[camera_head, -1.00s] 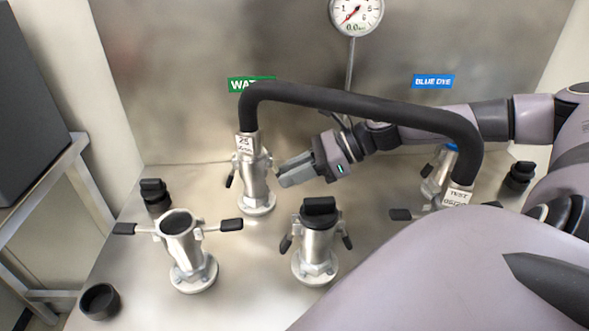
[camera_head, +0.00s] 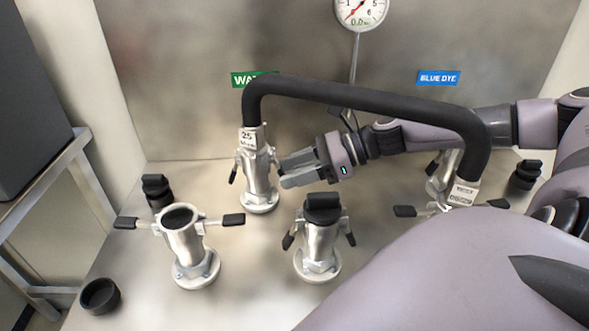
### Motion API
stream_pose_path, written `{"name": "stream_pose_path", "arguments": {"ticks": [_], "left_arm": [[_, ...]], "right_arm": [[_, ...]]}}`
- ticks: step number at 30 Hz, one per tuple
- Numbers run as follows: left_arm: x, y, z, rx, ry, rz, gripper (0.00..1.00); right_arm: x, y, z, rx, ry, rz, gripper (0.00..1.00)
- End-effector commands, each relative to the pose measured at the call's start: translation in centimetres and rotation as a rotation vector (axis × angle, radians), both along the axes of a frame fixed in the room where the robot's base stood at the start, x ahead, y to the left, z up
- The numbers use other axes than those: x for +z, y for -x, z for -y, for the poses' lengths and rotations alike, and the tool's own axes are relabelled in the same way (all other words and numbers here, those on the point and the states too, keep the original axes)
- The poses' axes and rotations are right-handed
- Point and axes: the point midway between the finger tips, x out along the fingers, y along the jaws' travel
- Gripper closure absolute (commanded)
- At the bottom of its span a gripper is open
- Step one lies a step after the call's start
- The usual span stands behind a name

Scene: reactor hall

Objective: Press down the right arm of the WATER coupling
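My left gripper is not in view.
An uncapped coupling (camera_head: 182,235) with arms spread stands front left; a black-capped coupling (camera_head: 319,240) stands front centre. The hose's other end (camera_head: 464,192) is on a coupling at right. A loose black cap (camera_head: 100,296) lies front left. A gauge (camera_head: 361,12) is above.

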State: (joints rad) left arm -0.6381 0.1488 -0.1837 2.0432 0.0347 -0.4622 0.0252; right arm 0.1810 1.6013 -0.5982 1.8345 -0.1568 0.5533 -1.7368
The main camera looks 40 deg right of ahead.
Motion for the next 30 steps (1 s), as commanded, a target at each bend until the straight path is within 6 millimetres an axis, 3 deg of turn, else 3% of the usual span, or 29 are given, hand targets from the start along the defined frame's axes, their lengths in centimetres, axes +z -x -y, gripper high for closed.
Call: {"name": "stream_pose_path", "arguments": {"ticks": [14, 30], "left_arm": [[0.0, 0.0, 0.0, -0.001, -0.001, 0.001, 0.57], [-0.1, -0.1, -0.1, -0.004, -0.005, 0.001, 0.57]], "right_arm": [[0.2, 0.5, 0.5, 0.002, 0.002, -0.006, 0.53], [2.4, 3.8, 4.6, 0.000, 0.003, 0.000, 0.53]]}}
